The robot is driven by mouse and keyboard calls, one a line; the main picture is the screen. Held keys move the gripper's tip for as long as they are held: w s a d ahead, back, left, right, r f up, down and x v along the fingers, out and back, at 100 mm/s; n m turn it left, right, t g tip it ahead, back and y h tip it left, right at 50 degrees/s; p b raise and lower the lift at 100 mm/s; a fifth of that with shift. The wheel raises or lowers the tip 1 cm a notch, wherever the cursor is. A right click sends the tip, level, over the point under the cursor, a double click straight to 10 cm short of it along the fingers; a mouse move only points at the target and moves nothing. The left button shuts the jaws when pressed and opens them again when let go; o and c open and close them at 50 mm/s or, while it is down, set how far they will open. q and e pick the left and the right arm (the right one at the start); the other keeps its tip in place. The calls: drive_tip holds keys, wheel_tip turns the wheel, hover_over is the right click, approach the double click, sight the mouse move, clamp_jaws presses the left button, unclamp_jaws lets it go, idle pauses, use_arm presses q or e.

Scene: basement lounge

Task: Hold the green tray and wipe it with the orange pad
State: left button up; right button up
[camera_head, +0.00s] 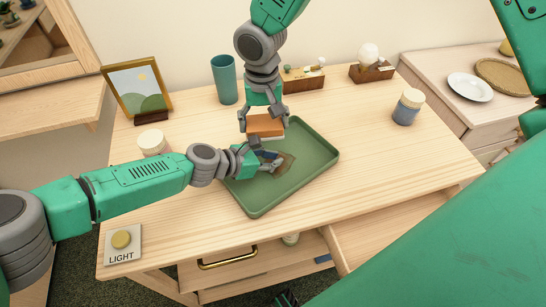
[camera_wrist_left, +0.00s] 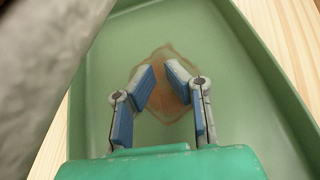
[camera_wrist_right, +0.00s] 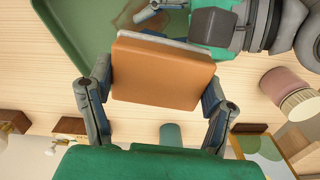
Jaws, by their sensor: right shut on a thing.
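The green tray (camera_head: 310,178) lies on the wooden table, with a brown stain (camera_head: 284,164) on its floor. The stain also shows in the left wrist view (camera_wrist_left: 166,112). My right gripper (camera_head: 264,114) is shut on the orange pad (camera_head: 265,126) near the tray's back left corner. The pad's pale layer shows in the right wrist view (camera_wrist_right: 165,41). Pad contact with the tray cannot be told.
Behind the tray stand a teal cup (camera_head: 224,80), a wooden box (camera_head: 303,78) and a picture frame (camera_head: 139,88). A white-lidded jar (camera_head: 408,107) stands right, and another lidded jar (camera_head: 153,143) left. A drawer (camera_head: 395,228) is open below.

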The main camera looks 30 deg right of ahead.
sight(268, 206)
use_arm(q)
drive_tip(key=o, duration=1.1)
drive_tip(key=shift+c, duration=0.2)
